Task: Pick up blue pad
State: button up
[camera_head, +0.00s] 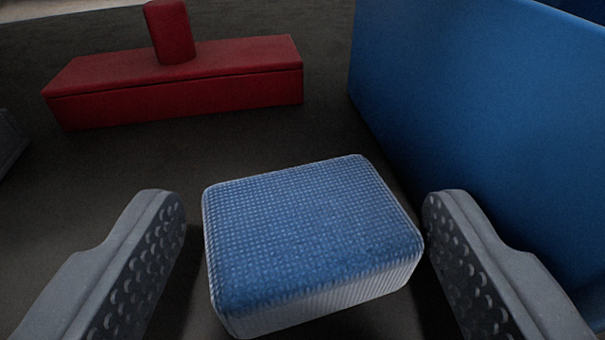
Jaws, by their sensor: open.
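The blue pad (310,230) is a block with a dotted blue top and pale ribbed sides. It lies on the dark floor in the lower middle of the view, turned slightly. My gripper (305,210) is open, with one grey studded finger on each side of the pad. The left finger stands a little apart from the pad. The right finger is close to the pad's right corner, and I cannot tell whether it touches. The lower ends of the fingers run out of the picture.
A large blue block (480,120) rises close behind the right finger. A long red block (180,85) with a red cylinder (170,32) on it lies beyond the pad at upper left. A grey object (8,140) shows at the left edge. Dark floor between is clear.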

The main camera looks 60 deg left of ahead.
jog(key=shift+c, duration=0.3)
jog(key=c, duration=0.5)
jog(key=shift+c, duration=0.2)
jog(key=shift+r, duration=0.1)
